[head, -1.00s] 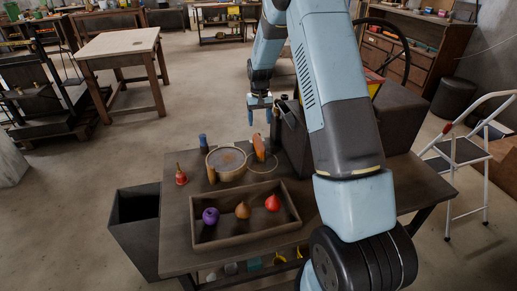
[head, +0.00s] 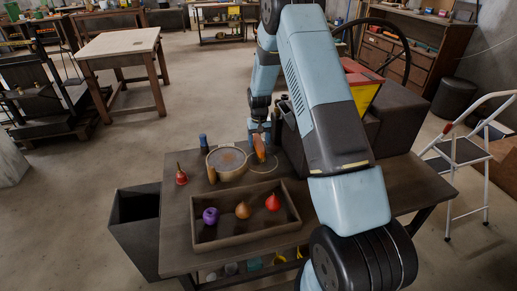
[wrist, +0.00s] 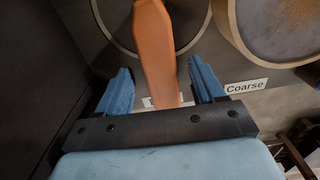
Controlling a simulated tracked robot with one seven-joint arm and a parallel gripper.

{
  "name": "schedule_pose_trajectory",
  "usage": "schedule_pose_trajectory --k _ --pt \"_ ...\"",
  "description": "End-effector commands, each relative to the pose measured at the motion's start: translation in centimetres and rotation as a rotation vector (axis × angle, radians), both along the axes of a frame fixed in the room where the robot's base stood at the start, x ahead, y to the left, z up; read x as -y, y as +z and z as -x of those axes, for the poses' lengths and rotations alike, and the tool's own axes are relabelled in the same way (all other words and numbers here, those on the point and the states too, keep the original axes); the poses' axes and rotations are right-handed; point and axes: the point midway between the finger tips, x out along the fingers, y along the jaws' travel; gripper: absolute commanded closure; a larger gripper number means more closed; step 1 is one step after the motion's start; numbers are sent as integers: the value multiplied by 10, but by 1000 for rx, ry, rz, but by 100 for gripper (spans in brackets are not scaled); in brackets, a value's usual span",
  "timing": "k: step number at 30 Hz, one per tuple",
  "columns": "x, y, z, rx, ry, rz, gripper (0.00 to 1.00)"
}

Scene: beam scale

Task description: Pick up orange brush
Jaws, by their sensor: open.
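The orange brush (head: 259,148) stands roughly upright at the back of the workbench, just right of a round, pale-rimmed pan. In the wrist view the orange brush (wrist: 153,45) reaches down between the two blue fingers of my gripper (wrist: 160,70). Gaps show on both sides of it, so the jaws are open around it and not closed on it. In the head view my gripper (head: 263,130) is low at the brush's upper part, partly hidden by the brush and my arm. The brush's lower end is hidden in the head view.
The round pan (head: 227,171) sits left of the brush, with a "Coarse" label (wrist: 246,87) near it. A dark box (head: 296,152) stands close on the right. A wooden tray (head: 245,236) with purple, brown and red pieces lies in front. A blue-topped bottle (head: 203,142) stands at left.

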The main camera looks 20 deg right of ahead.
Motion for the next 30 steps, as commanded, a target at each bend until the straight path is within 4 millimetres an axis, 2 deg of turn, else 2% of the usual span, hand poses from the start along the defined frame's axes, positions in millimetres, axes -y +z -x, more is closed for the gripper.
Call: schedule_pose_trajectory --k 3,6,14,30 --pt "-1 -18 1 -2 0 0 32" --pt "-1 -28 1 -2 0 0 32" --pt "-1 -31 1 0 -1 0 33" --pt "0 -30 1 0 -1 0 85"
